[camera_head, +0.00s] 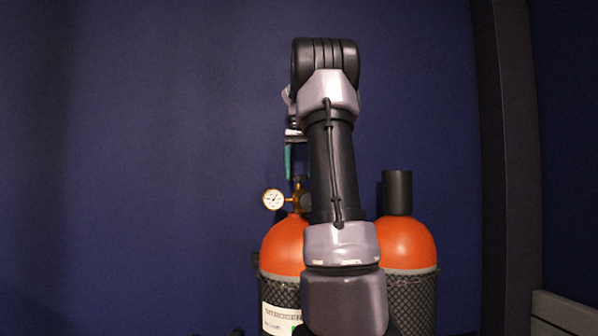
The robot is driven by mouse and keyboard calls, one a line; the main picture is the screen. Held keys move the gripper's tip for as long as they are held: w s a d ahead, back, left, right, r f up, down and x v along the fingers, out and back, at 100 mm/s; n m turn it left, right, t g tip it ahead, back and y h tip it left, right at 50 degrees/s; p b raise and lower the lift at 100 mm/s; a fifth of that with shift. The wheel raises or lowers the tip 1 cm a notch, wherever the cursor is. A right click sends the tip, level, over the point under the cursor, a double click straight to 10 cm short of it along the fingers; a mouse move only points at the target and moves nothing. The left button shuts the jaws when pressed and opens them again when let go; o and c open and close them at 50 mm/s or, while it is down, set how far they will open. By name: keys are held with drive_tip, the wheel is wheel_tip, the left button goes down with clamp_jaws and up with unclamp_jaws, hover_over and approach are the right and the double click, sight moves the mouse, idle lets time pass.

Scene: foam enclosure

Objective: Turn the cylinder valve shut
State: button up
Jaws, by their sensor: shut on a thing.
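My gripper (298,174) points down over this valve and is largely hidden behind my own arm. One finger with a teal face shows just above the brass fitting. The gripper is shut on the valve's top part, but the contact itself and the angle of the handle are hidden.
A second orange cylinder (407,243) with a dark cap (397,192) stands close on the right. Both cylinders have dark mesh sleeves. A dark blue wall (150,130) is behind, and a dark post (505,160) stands at right. The space left of the gauge looks clear.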

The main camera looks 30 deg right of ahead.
drive_tip(key=m, duration=0.5)
drive_tip(key=shift+m, duration=0.3)
drive_tip(key=m, duration=0.4)
drive_tip(key=shift+m, duration=0.4)
drive_tip(key=o, duration=1.4)
